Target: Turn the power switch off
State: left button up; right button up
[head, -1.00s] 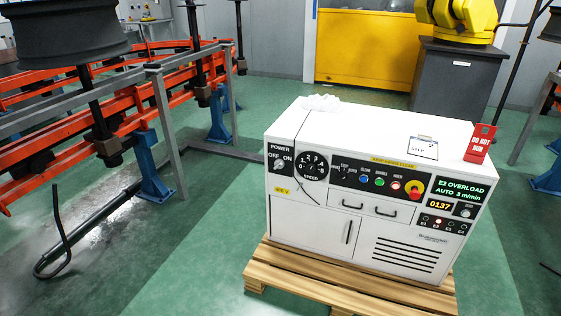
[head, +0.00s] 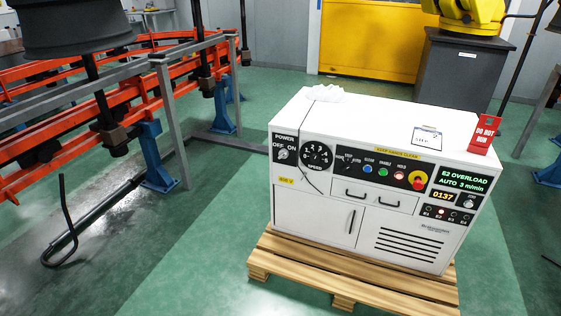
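The power switch (head: 283,155) is a small round knob on a black plate at the upper left of the white control cabinet's (head: 312,207) front. The plate reads POWER, with OFF at the left and ON at the right. The knob is too small to tell which way it points. A SPEED dial (head: 316,155) sits just right of it, and a thin dark cable hangs down the front beside the dial. Neither of my grippers is in the head view.
The cabinet stands on a wooden pallet (head: 300,262). A red DO NOT RUN tag (head: 485,134), a clipboard (head: 426,138) and a white cloth (head: 328,93) are on top. A red emergency button (head: 418,182) is on the panel.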

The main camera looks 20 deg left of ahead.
aim_at(283, 153)
jog(key=z, duration=0.3)
jog(key=k, duration=0.3)
jog(key=u, duration=1.8)
jog(key=i, duration=2.55)
jog(key=z, duration=0.95)
jog(key=i, duration=0.25)
jog(key=z, duration=0.1)
